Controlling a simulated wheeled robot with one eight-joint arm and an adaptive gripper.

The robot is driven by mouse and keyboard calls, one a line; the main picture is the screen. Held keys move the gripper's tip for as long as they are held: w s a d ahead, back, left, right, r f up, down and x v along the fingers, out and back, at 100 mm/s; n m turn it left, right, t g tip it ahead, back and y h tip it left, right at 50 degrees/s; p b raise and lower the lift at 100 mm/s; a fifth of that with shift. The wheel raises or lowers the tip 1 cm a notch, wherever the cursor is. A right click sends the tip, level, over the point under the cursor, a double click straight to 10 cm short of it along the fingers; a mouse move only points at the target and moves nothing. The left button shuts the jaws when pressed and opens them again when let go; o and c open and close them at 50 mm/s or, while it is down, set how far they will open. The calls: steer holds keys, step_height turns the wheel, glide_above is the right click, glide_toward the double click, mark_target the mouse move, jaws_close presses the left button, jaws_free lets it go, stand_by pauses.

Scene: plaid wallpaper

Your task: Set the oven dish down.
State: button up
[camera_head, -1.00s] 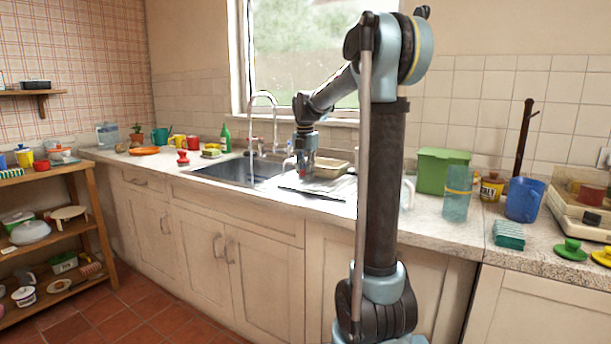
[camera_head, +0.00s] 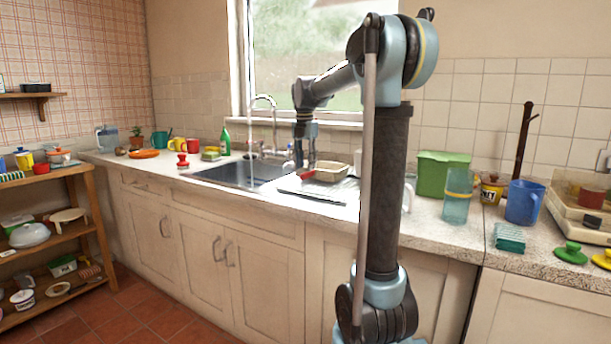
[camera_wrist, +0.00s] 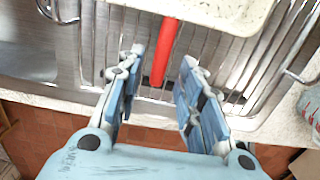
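The oven dish (camera_head: 327,171) appears to be the pale cream, shallow vessel on the metal draining board right of the sink. Its rim and part of its inside show at the top of the wrist view (camera_wrist: 232,14). A red handle (camera_wrist: 164,52) points from the dish toward my gripper, though its join is not clear. My gripper (camera_head: 305,163) is over the draining board at the dish's left. In the wrist view its two fingers (camera_wrist: 160,66) stand apart with gaps on both sides of the handle, so it is open and holds nothing.
The sink (camera_head: 240,174) with its tall tap (camera_head: 263,98) lies to the left. The draining board's front strip is clear.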

step_height(320, 180, up, 7)
steer(key=shift+f, duration=0.2)
steer(key=shift+s+a, duration=0.1)
steer(key=shift+s, duration=0.05)
